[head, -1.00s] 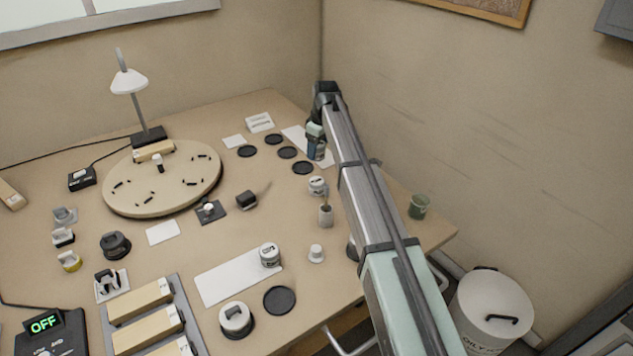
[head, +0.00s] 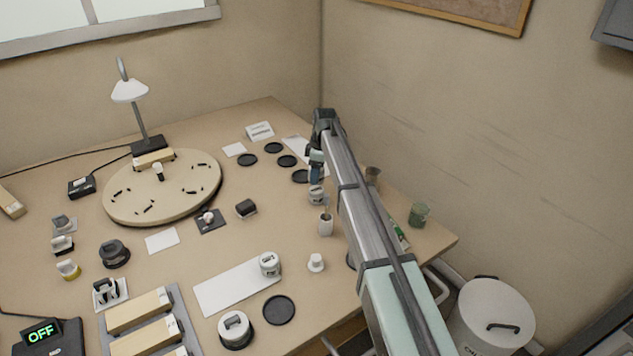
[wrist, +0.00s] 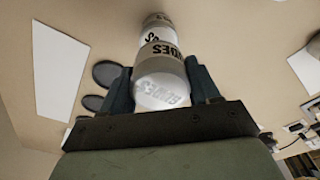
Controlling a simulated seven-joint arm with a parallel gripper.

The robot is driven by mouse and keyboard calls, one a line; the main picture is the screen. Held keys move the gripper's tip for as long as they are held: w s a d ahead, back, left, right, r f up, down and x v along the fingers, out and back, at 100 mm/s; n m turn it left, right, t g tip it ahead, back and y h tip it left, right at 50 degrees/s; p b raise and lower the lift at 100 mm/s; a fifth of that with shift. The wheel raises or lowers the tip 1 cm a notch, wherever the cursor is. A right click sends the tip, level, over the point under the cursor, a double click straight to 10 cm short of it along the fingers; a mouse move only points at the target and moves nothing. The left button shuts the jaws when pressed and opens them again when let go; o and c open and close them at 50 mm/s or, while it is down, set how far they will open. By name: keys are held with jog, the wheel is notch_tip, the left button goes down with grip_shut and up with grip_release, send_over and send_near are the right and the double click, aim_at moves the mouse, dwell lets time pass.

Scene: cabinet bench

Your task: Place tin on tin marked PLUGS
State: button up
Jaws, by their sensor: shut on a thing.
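My gripper (head: 316,180) is shut on a pale tin (wrist: 162,82), its lid towards the wrist camera. Dark lettering on its lid and band is upside down in the wrist view and I cannot read it surely. Part of another pale, lettered tin (wrist: 157,20) shows just beyond it; whether the two touch, I cannot tell. In the head view a pale tin (head: 317,197) shows directly under the fingers. Another labelled tin (head: 269,264) stands on a white mat (head: 225,290). I cannot make out which tin is marked PLUGS.
A pale cup (head: 326,227) stands close in front of the gripper, with a small white knob-like piece (head: 316,262) nearer. Black discs (head: 286,161) lie behind left. A green cup (head: 418,214) is at the right edge. A round board (head: 165,190) and lamp (head: 130,90) stand left.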

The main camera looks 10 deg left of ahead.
jog(key=shift+f, duration=1.95)
jog(key=shift+f, duration=0.1)
jog(key=o, duration=1.1)
jog(key=r, duration=0.4)
jog(key=d+r, duration=0.1)
jog(key=r, duration=0.7)
jog(key=shift+d, duration=0.25)
